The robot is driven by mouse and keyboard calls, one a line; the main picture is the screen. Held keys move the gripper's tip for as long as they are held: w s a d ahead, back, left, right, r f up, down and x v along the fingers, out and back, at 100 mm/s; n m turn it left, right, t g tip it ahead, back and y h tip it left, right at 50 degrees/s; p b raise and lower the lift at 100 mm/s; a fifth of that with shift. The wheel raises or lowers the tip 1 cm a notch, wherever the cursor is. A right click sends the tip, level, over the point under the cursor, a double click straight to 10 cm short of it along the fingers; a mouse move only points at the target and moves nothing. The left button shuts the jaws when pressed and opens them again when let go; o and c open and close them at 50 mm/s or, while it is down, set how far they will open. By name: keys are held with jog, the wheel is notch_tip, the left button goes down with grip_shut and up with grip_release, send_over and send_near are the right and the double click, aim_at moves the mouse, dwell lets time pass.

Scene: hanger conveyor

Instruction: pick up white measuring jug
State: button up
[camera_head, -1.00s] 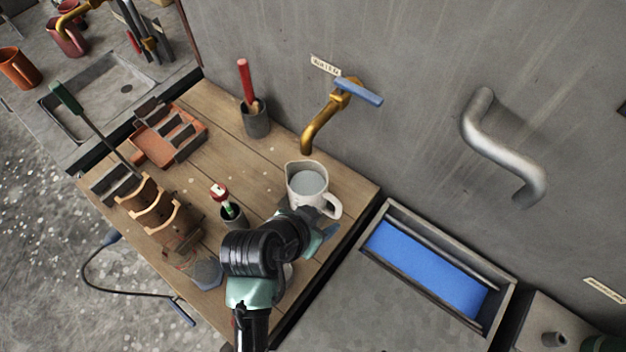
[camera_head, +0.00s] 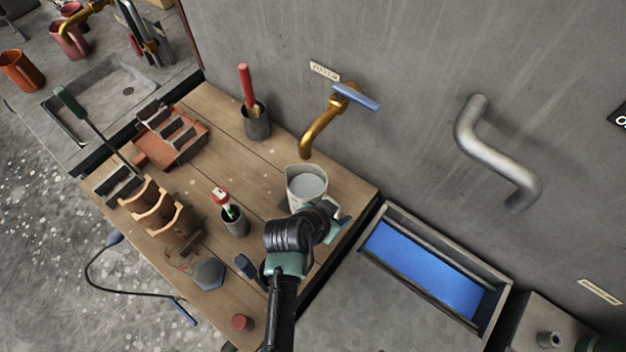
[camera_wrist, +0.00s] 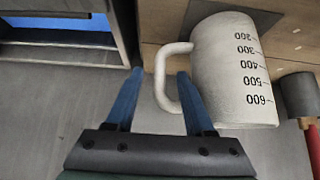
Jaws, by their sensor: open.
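The white measuring jug (camera_head: 305,186) stands on the wooden table below the brass tap. It looks filled with something greyish. In the wrist view the jug (camera_wrist: 232,75) shows its black volume marks, and its handle (camera_wrist: 163,80) points towards my gripper. My gripper (camera_wrist: 160,75) is open, with its two blue fingers apart. The handle lies between the fingertips in that view; contact cannot be told. In the head view my wrist hides the handle and most of my gripper (camera_head: 340,222).
The brass tap (camera_head: 318,132) with a blue lever hangs just behind the jug. A grey cup (camera_head: 235,222) with a red-topped tool stands left of it. A trough with a blue bottom (camera_head: 425,268) lies to the right. A wall pipe (camera_head: 495,155) juts out above.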

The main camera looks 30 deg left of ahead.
grip_shut()
jog(key=shift+w, duration=0.1)
dwell(1.2)
jog(key=shift+w+r, duration=0.1)
jog(key=shift+r, duration=0.1)
